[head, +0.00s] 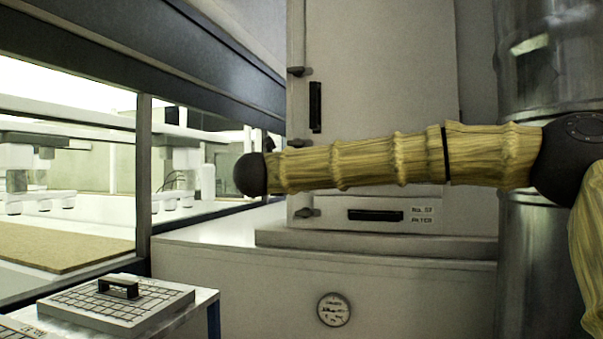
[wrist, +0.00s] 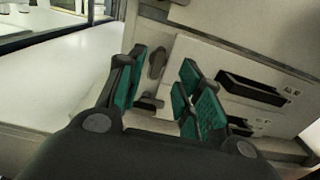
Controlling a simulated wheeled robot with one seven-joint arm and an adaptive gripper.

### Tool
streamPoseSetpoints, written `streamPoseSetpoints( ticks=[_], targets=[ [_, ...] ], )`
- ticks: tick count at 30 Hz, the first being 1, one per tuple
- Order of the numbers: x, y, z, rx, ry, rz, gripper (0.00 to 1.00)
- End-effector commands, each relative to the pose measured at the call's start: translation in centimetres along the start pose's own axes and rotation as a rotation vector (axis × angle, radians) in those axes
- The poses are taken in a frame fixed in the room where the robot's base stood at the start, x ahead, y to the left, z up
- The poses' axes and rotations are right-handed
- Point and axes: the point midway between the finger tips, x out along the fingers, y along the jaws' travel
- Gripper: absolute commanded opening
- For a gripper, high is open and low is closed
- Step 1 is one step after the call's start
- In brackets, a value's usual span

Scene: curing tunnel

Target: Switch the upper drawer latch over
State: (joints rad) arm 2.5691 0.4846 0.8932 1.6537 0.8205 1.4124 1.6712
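In the wrist view, my gripper (wrist: 158,85) is open, with teal pads on both dark fingers. A grey oval latch (wrist: 157,62) shows in the gap between the fingers, on the cabinet front beside the upper drawer handle (wrist: 252,90). The latch looks clear of both pads; its exact distance is hard to tell. A second, darker latch (wrist: 150,103) shows below it, partly hidden by the gripper, beside the lower drawer handle (wrist: 240,129). In the head view, my gripper is not visible, and my arm hides part of the cabinet front. One drawer handle (head: 375,215) and a latch (head: 307,212) show below the arm.
The pale cabinet (head: 385,75) has a tall door with a vertical handle (head: 315,107). A round gauge (head: 333,309) is below. A gridded plate (head: 118,303) with a black handle lies on a stand at lower left. A metal column (head: 548,60) stands at right.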

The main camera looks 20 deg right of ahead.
Motion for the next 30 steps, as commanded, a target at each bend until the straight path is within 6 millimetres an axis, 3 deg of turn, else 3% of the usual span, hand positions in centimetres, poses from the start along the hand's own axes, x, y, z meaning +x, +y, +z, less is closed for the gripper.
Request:
streamPoseSetpoints(
  ticks=[6, 12, 18, 27, 30],
  targets=[
    [3.7, 0.0, 0.2, -0.001, 0.001, -0.002, 0.36],
    [6.2, 0.0, 0.1, -0.002, 0.001, -0.001, 0.36],
    [7.3, 0.0, 0.0, -0.002, 0.000, 0.000, 0.36],
    [7.4, 0.1, -0.1, -0.003, 0.000, 0.001, 0.36],
    [7.4, 0.1, -0.1, -0.003, 0.000, 0.001, 0.17]
  ],
)
